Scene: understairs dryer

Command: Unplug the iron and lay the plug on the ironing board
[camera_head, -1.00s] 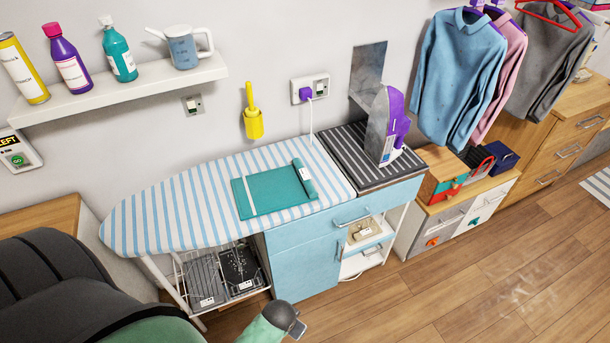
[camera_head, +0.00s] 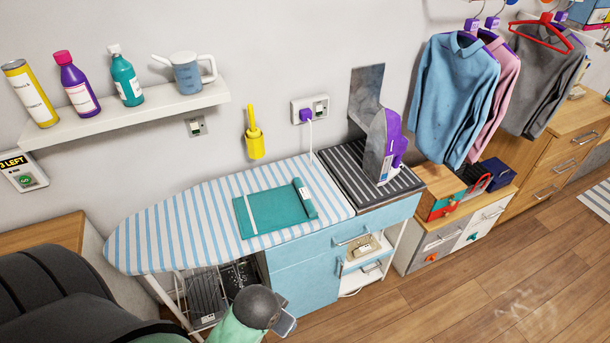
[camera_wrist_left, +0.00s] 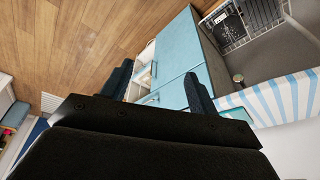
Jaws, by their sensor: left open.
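The purple plug (camera_head: 306,115) sits in the left part of a white wall socket (camera_head: 310,109). A thin white cord drops from it behind the board's back edge. The iron (camera_head: 385,145), purple and grey, stands upright on a dark striped rest (camera_head: 345,150) at the right end. The blue-and-white striped ironing board (camera_head: 165,222) carries a folded teal cloth (camera_head: 262,211). In the left wrist view my left gripper (camera_wrist_left: 158,76) is open, its dark fingers apart with nothing between them, with the blue cabinet beyond. My right gripper is not seen.
A blue cabinet (camera_head: 305,280) supports the board. A yellow brush holder (camera_head: 255,145) hangs left of the socket. A wall shelf (camera_head: 130,118) holds bottles and a watering can. A metal plate (camera_head: 366,85) stands behind the iron. Shirts (camera_head: 455,90) hang right. The board's left half is bare.

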